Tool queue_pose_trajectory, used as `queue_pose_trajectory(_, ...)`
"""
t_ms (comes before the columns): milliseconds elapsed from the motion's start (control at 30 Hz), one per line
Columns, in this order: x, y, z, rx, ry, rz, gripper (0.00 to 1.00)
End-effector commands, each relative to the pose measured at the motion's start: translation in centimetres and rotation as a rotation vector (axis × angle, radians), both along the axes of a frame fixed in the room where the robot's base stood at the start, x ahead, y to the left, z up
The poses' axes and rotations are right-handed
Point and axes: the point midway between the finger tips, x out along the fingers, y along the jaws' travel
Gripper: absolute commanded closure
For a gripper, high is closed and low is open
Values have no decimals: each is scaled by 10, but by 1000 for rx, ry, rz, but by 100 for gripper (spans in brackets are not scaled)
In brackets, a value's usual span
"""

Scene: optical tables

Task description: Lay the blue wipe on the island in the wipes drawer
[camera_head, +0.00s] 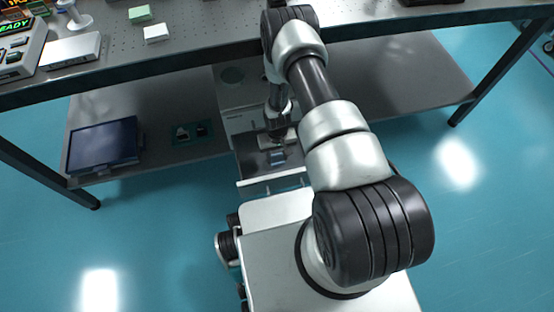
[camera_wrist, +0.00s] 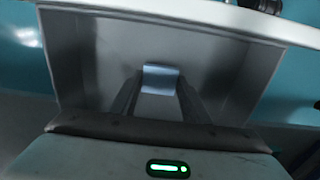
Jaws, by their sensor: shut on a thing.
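The blue wipe (camera_wrist: 160,79) is a small pale blue folded piece between the fingertips of my gripper (camera_wrist: 158,92) in the wrist view. My gripper is shut on it. The open wipes drawer (camera_wrist: 75,60) lies around and below the wipe, with grey walls and a pale front edge. In the head view the drawer (camera_head: 245,165) is pulled out under the table, and the wipe (camera_head: 276,157) shows as a small blue patch inside its outline. I cannot tell whether the wipe touches the drawer floor. My gripper's fingers are mostly hidden by the arm in the head view.
The perforated table top (camera_head: 200,30) above holds a green block (camera_head: 140,13), a white block (camera_head: 156,33) and instruments at left. A dark flat panel (camera_head: 103,145) lies on the lower shelf (camera_head: 190,150). Blue floor (camera_head: 480,230) is clear at right.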

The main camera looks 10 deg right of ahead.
Motion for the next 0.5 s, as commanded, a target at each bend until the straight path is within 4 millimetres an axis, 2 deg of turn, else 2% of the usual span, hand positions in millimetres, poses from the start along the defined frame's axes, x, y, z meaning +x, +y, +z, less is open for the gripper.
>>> queue_pose_trajectory(33, -2, 0, -13, 0, 3, 0, 78)
queue_pose_trajectory(100, -1, 0, -20, 0, 2, 0, 78)
queue_pose_trajectory(500, -1, 0, -24, 0, 1, -1, 78)
